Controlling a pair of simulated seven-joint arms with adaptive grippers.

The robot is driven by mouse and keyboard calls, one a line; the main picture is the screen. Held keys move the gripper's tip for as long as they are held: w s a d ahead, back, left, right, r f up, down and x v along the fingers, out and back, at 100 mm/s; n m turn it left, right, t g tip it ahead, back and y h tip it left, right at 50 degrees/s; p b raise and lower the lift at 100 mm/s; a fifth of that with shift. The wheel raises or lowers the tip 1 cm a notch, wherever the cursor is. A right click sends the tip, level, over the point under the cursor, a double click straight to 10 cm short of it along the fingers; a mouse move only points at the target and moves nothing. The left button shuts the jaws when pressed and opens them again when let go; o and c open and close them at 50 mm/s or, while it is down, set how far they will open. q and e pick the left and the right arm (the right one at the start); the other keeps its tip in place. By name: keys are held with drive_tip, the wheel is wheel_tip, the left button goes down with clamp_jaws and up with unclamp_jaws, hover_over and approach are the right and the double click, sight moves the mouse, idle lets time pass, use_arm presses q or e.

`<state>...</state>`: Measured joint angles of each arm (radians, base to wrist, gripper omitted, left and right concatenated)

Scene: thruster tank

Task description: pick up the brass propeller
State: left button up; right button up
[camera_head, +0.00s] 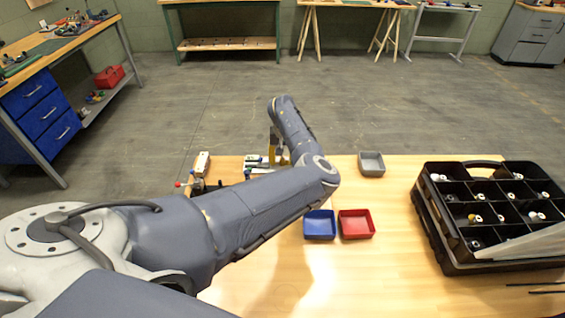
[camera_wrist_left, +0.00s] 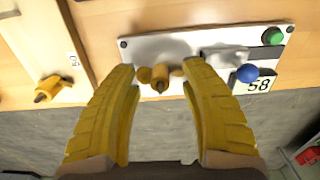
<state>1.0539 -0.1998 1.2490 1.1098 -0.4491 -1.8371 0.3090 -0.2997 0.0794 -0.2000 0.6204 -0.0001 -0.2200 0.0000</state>
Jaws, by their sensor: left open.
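In the left wrist view a small brass-coloured propeller-like part (camera_wrist_left: 160,82) sits at the edge of a white plate (camera_wrist_left: 150,46) marked 58. My left gripper (camera_wrist_left: 162,88) is open, its two yellow fingers on either side of this part, with gaps visible. A second brass-coloured part (camera_wrist_left: 50,88) is at the left, by a pale block (camera_wrist_left: 30,62). In the head view my left gripper (camera_head: 276,152) is over the table's far edge, partly hidden by my arm; the propeller cannot be made out there. My right gripper is not in view.
The white plate also carries a green knob (camera_wrist_left: 272,36) and a blue ball (camera_wrist_left: 247,74). Blue (camera_head: 319,237), red (camera_head: 371,233) and grey (camera_head: 371,173) trays stand on the wooden table (camera_head: 385,275). A black compartment case (camera_head: 432,228) is at the right.

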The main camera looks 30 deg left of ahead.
use_arm(q)
clamp_jaws()
drive_tip(key=shift+r, duration=0.15)
idle(0.5)
wheel_tip(320, 180, up, 20)
idle(0.8)
